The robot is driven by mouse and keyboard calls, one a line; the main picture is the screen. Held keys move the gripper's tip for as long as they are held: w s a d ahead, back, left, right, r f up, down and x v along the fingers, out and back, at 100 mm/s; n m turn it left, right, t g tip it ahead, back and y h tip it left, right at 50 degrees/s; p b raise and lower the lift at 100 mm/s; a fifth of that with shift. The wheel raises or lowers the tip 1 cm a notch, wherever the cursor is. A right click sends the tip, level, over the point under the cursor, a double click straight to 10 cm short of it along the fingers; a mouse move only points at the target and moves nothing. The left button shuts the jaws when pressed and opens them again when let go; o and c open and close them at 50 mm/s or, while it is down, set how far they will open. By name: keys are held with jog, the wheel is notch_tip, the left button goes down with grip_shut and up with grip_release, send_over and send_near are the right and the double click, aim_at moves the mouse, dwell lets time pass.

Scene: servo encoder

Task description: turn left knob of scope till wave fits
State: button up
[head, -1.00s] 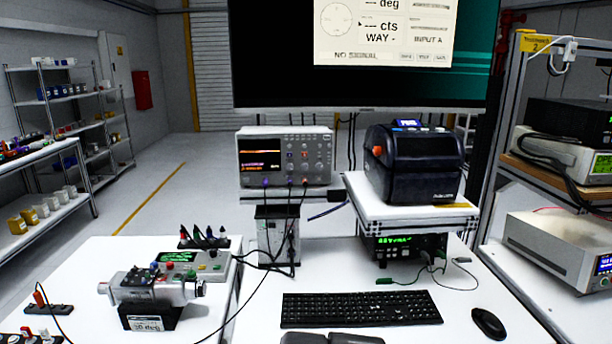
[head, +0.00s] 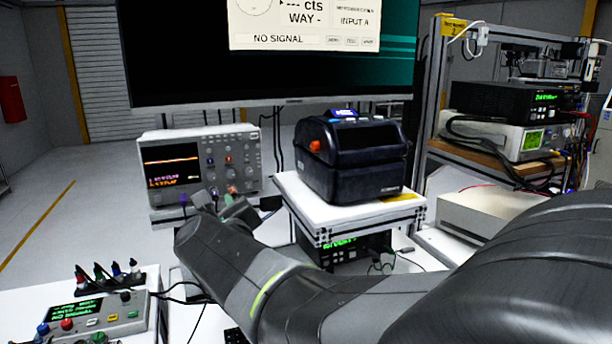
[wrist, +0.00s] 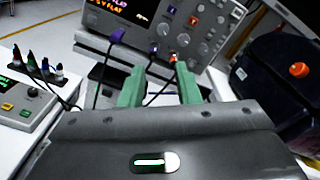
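The scope (head: 165,138) stands on a stand at left of centre in the head view, its screen (head: 170,165) showing a flat orange trace and small text. Its knobs (head: 210,161) are right of the screen, some with blue or red marks. In the wrist view the scope (wrist: 85,42) fills the top, with its knob rows (wrist: 183,38) at upper right and the text "FLAT" partly readable. My gripper (wrist: 160,78) has two green fingers spread apart with nothing between them. The fingers are below the knobs, near the front sockets. In the head view my gripper (head: 230,200) partly hides the scope's lower edge.
Cables hang from the scope's sockets. A dark printer (head: 352,160) stands on a white platform close to the right. A box with a green display (head: 90,318) and a row of coloured clips (head: 110,275) are at lower left. A large monitor (head: 270,75) reads "NO SIGNAL".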

aim_at(212, 178)
jog(key=shift+m, duration=0.5)
jog(key=x, duration=0.9)
jog(key=r+x, duration=0.1)
jog(key=x, duration=0.4)
jog(key=shift+w, duration=0.15)
grip_shut()
